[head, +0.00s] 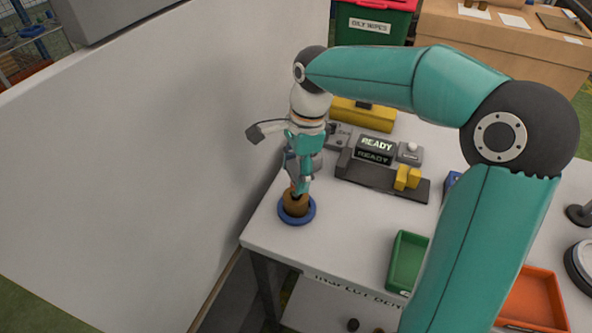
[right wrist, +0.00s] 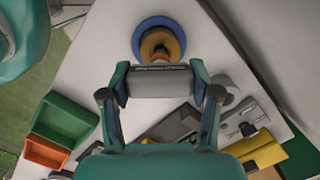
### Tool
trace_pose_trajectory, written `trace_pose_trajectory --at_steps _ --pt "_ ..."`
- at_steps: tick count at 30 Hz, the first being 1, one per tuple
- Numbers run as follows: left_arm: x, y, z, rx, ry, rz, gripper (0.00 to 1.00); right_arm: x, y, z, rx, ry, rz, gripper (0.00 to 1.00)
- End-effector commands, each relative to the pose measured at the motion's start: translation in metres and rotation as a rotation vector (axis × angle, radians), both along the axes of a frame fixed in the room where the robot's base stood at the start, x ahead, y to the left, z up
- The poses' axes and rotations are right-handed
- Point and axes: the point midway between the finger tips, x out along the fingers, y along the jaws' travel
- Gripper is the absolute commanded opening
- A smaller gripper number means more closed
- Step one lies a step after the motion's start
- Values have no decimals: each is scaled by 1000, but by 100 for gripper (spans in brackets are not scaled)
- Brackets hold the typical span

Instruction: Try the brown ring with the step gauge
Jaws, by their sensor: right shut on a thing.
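My right gripper (head: 301,190) points down over the front left corner of the white table. It is shut on a grey block, which I take for the step gauge (right wrist: 158,86), held between the two fingers in the right wrist view. The brown ring (head: 294,206) stands on a round blue base (head: 312,213) directly below the fingertips. In the right wrist view, yellow and red round parts show just beyond the grey block, inside the blue base (right wrist: 140,32). I cannot tell how far the gauge reaches into the ring. My left gripper is not in view.
A black fixture (head: 370,174) with a READY display (head: 376,145) and yellow blocks (head: 407,177) stands right of the ring. A green tray (head: 405,262) and an orange tray (head: 535,298) lie nearer the front. A pale wall (head: 150,150) rises close on the left.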

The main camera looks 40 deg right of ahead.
Motion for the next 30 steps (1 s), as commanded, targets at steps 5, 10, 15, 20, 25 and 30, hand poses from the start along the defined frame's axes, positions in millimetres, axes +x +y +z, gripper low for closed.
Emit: trace_pose_trajectory --at_steps 5,10,15,20,25,30 --pt "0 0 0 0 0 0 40 0 0 0 0 -1 0 22" --pt "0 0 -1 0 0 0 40 0 0 -3 0 0 0 22" --pt "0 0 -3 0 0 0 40 0 0 -5 0 -1 0 22" --pt "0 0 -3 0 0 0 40 0 0 -6 0 -1 0 22" --pt "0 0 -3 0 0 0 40 0 0 -6 0 -1 0 22" --pt "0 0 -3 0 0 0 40 0 0 -6 0 -1 0 22"
